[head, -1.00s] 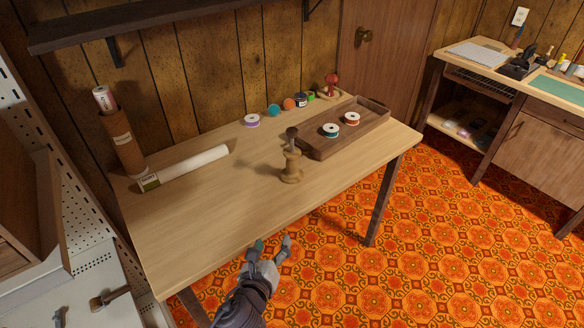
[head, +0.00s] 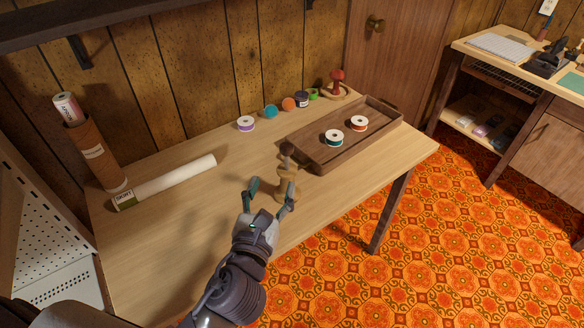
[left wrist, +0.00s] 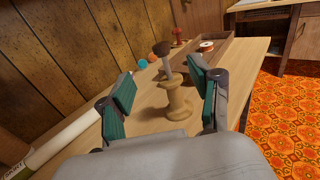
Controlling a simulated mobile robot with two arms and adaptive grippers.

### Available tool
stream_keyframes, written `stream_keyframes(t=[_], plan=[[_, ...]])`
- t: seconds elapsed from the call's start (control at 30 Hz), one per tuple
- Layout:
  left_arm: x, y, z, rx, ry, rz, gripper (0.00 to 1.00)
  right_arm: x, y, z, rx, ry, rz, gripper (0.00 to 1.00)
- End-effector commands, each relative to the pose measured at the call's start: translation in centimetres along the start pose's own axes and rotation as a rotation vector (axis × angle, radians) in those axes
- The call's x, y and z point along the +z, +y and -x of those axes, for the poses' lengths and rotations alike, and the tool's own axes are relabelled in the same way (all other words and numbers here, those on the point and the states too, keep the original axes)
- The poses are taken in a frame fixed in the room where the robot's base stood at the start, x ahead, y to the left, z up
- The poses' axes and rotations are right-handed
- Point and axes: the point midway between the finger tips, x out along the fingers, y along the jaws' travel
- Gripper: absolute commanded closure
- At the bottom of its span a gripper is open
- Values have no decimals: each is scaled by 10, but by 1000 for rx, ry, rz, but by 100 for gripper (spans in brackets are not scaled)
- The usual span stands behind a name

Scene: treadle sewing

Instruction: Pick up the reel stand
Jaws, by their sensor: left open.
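The reel stand (head: 285,181) is a turned light-wood spool shape with a thin post and a dark round knob on top. It stands upright on the wooden table near its front edge. My left gripper (head: 271,193) is open in front of it, and the fingers partly cover the stand in the head view. In the left wrist view the reel stand (left wrist: 175,99) shows between and beyond the two green-padded fingers (left wrist: 162,97), closer to the right finger. I see no grip on it. My right gripper is not in view.
A wooden tray (head: 304,152) with two thread spools lies right behind the stand. Several coloured spools and a red item (head: 337,82) line the back. A white roll (head: 175,182) and a brown tube (head: 100,158) are at left. The table's front left is clear.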

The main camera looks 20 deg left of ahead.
Motion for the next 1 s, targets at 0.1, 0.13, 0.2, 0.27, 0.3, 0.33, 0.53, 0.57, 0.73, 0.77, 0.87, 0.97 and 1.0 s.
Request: stream_keyframes(t=[0.1, 0.13, 0.2, 0.27, 0.3, 0.33, 0.53, 0.57, 0.73, 0.77, 0.87, 0.97, 1.0], plan=[[1, 0, -14, 0, -2, 0, 36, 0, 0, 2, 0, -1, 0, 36], [1, 0, -19, 1, -2, -1, 36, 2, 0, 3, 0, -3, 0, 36], [2, 0, -34, 1, -3, -1, 36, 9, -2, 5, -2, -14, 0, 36], [1, 0, -47, 1, -3, 0, 36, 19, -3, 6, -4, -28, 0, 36], [1, 0, -54, 1, -2, 1, 36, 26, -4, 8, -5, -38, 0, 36], [2, 0, -60, 1, -2, 2, 36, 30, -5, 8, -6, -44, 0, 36], [0, 0, -83, 0, -1, 0, 36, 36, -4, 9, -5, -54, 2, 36], [-1, 0, -84, 0, 0, 0, 36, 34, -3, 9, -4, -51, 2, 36], [-4, 0, -100, 1, 1, 4, 36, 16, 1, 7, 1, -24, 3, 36], [-4, -1, -105, 1, 0, 4, 36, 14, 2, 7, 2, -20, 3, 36], [-6, -1, -120, 1, 0, 2, 36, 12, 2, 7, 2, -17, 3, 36], [-6, -1, -132, 0, 0, 3, 36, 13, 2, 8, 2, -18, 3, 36], [-7, -1, -135, 0, 0, 2, 36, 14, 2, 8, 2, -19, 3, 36]])
